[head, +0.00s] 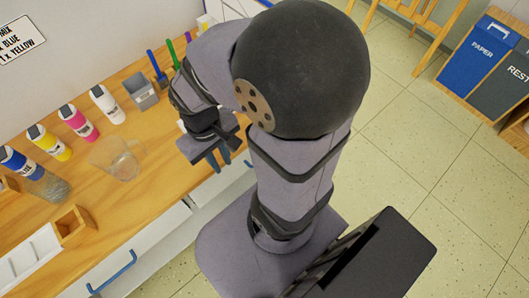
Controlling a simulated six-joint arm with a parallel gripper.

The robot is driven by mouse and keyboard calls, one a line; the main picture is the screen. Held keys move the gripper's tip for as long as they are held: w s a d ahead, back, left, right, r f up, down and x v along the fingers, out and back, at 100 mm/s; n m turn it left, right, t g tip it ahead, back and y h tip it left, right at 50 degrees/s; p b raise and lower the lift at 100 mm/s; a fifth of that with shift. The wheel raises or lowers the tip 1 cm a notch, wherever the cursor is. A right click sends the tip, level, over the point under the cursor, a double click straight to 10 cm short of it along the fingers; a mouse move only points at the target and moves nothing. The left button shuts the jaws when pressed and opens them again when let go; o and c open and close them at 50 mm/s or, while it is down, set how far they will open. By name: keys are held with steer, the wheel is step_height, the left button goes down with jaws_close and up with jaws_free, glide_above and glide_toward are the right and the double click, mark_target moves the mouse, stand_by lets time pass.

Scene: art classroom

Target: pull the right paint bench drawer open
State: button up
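The wooden paint bench (150,190) runs along the left, with white drawer fronts below its top. The right drawer (212,186) shows as a white front partly hidden behind my arm. A small piece of its blue handle (248,163) shows between my gripper and my arm. My gripper (222,158) points down at the bench's front edge, close to that handle. Whether it touches the handle is hidden, and its finger gap is too small to tell. The left drawer's blue handle (113,273) is clear of the arm.
On the bench stand a clear cup (118,160), blue, yellow, pink and white bottles (78,124), a grey holder (141,92), upright markers and a wooden tray (75,227). Paper and rest bins (478,58) stand at upper right. The tiled floor (420,150) between is open.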

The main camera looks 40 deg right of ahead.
steer(key=s+d+f+n+g+h+b, duration=0.1)
steer(key=s+d+f+g+h+b, duration=0.1)
steer(key=s+d+f+h, duration=0.3)
steer(key=d+f+n+g+h+b, duration=0.2)
steer(key=f+h, duration=0.1)
steer(key=f, duration=0.3)
steer(key=w+d+f+n+t+h+b, duration=0.1)
steer(key=w+d+f+n+t+h, duration=0.1)
steer(key=f+t, duration=0.3)
steer(key=w+d+f+n+t+h+b, duration=0.2)
steer(key=w+f+n+t+h, duration=0.1)
steer(key=f, duration=0.4)
steer(key=shift+n+t+h, duration=0.6)
steer(key=shift+n+t, duration=0.4)
steer(key=shift+n, duration=0.2)
steer(key=shift+d, duration=0.15)
steer(key=shift+b+x, duration=0.75)
steer(key=shift+x, duration=2.85)
